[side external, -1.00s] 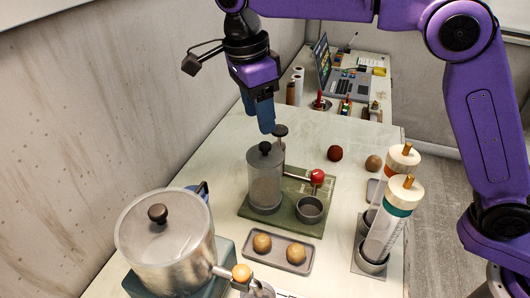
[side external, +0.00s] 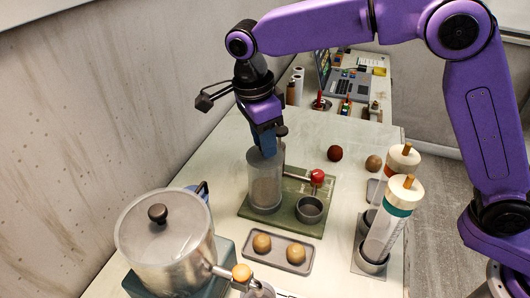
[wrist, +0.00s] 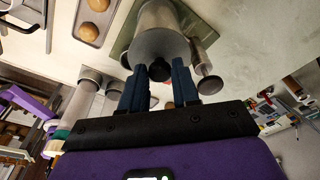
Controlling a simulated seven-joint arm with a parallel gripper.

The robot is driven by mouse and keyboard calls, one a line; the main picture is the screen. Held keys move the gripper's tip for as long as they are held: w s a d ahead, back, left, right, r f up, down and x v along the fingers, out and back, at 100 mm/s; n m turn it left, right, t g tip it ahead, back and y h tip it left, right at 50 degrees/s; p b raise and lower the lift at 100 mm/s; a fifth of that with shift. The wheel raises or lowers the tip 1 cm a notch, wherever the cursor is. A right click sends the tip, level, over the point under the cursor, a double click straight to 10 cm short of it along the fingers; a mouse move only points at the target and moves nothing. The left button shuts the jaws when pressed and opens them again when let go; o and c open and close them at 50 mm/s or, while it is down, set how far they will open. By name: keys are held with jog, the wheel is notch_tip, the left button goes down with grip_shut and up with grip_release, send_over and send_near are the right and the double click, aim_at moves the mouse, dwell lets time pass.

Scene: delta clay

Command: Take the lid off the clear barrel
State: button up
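The clear barrel (side external: 264,186) stands upright on a green base plate (side external: 292,228); it also shows in the wrist view (wrist: 158,35). Its lid has a dark round knob, seen in the wrist view (wrist: 160,70); in the side view my fingers cover it. My gripper (side external: 265,150) points down at the barrel's top. In the wrist view my two blue fingers (wrist: 160,76) stand on either side of the knob. They look open around it; whether they touch it is unclear. The lid still sits on the barrel.
A plunger-like part (wrist: 207,75) stands close beside the barrel. A red knob (side external: 317,177) and a small metal cup (side external: 309,210) are on the plate. A tray (side external: 283,262) with two tan balls, a large lidded pot (side external: 160,245) and two tall tubes (side external: 388,222) stand around.

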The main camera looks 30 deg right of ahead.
grip_shut()
jog(key=shift+r, duration=0.1)
